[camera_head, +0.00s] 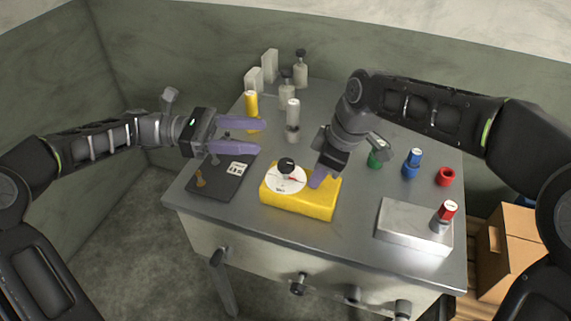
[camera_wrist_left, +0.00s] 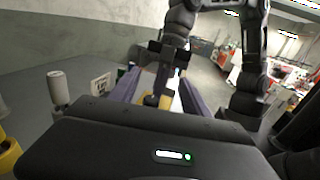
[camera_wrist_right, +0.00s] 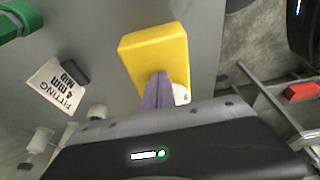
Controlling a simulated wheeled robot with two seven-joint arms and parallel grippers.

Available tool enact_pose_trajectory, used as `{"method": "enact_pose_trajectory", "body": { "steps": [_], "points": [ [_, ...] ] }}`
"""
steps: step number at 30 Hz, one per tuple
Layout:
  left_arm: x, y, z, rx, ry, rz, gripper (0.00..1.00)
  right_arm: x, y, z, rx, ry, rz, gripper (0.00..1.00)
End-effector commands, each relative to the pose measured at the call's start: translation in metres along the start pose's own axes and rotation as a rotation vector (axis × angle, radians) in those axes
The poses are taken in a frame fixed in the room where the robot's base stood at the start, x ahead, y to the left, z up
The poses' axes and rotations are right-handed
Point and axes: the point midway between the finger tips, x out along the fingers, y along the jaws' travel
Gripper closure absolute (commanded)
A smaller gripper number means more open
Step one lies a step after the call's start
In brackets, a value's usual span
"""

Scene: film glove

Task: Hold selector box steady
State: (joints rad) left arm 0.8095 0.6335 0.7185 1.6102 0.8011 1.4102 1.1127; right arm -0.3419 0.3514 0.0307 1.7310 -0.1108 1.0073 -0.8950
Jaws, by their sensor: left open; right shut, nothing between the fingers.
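The selector box is a yellow block (camera_head: 305,203) with a white dial and black knob (camera_head: 286,165) on its top left, near the front middle of the table. My left gripper (camera_head: 262,137) is open and empty, its purple fingers pointing right above the table, behind and left of the box. My right gripper (camera_head: 318,181) is shut and empty, its fingertips pointing down at the box's right rear top edge. In the right wrist view the yellow box (camera_wrist_right: 153,55) shows beyond the closed purple fingers (camera_wrist_right: 160,80), which hide part of the dial. I cannot tell whether they touch the box.
A black plate (camera_head: 217,178) with small fittings lies left of the box. A grey block with a red-capped part (camera_head: 446,211) sits at the right. Green, blue (camera_head: 411,163) and red (camera_head: 446,176) pieces stand behind it. Several cylinders stand at the back left. A cardboard box (camera_head: 510,250) is beyond the table's right edge.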

Motion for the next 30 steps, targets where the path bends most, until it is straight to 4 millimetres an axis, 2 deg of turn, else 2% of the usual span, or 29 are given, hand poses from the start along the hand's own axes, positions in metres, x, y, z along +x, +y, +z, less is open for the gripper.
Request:
{"method": "enact_pose_trajectory", "body": {
  "steps": [1,8,15,22,27,30],
  "points": [
    [0.0,0.0,-0.004,-0.001,0.0,-0.001,0.45,0.007,-0.003,0.005,0.002,-0.013,-0.015,1.0],
    [0.001,0.0,-0.031,-0.003,-0.001,-0.002,0.45,0.007,-0.003,0.005,0.002,-0.013,-0.015,1.0],
    [0.0,0.0,-0.082,-0.004,-0.003,0.0,0.45,0.007,-0.003,0.005,0.002,-0.014,-0.015,1.0],
    [0.049,-0.001,-0.08,0.001,0.0,-0.004,0.45,0.007,-0.003,0.005,0.002,-0.013,-0.014,1.0],
    [0.069,0.0,-0.08,0.002,0.001,-0.002,0.45,0.007,-0.003,0.005,0.002,-0.014,-0.014,1.0],
    [0.074,-0.001,-0.08,0.001,0.001,-0.002,0.45,0.007,-0.003,0.005,0.002,-0.014,-0.014,1.0]
  ]
}}
